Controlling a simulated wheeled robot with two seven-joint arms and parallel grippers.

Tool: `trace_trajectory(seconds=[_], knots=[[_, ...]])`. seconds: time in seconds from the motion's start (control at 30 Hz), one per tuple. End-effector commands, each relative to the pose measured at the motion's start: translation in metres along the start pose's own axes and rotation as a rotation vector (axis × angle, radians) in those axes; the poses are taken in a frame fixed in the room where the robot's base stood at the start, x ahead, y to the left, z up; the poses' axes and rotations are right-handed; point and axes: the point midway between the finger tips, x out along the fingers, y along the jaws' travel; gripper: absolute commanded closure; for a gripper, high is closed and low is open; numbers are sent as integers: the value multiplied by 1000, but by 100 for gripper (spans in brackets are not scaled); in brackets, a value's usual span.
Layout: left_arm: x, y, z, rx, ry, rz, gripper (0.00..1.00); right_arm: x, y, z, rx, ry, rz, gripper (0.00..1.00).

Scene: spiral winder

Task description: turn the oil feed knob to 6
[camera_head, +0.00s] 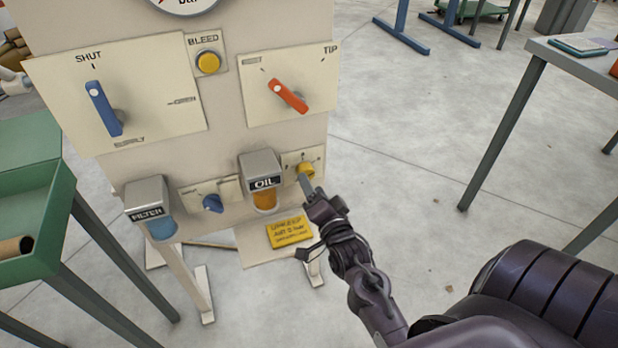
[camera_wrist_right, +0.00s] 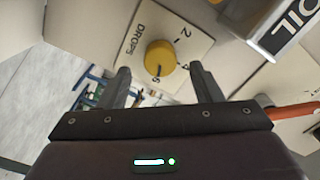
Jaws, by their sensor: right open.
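The oil feed knob (camera_head: 306,170) is yellow and round, on a small cream plate at the panel's lower right. In the right wrist view the knob (camera_wrist_right: 160,56) sits on a plate marked DROPS with 2, 4 and 6. A dark mark on its lower edge points toward the 6, though exact alignment is hard to tell. My right gripper (camera_head: 310,186) is at the knob in the head view. In the wrist view its open fingers (camera_wrist_right: 160,70) stand apart on either side below the knob, with gaps visible. My left gripper is not in view.
The OIL bowl (camera_head: 264,190) sticks out just left of the knob. A yellow note (camera_head: 289,232) is below. The orange lever (camera_head: 288,96) and blue lever (camera_head: 104,108) are higher up. A green bench (camera_head: 30,262) stands left.

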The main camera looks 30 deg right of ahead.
Motion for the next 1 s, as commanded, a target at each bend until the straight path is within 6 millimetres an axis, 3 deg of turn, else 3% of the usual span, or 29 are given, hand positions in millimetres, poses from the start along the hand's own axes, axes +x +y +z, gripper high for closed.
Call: trace_trajectory(seconds=[0.1, 0.3, 0.87, 1.0], knots=[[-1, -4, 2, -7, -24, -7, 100, -20, 0, 0, 1, -1, 3, 41], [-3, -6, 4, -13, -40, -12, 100, -36, 0, 0, 0, 1, 0, 41], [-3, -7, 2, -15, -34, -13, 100, -37, 0, 0, -1, -1, 0, 41], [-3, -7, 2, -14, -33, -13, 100, -38, 1, 16, -58, -73, 39, 41]])
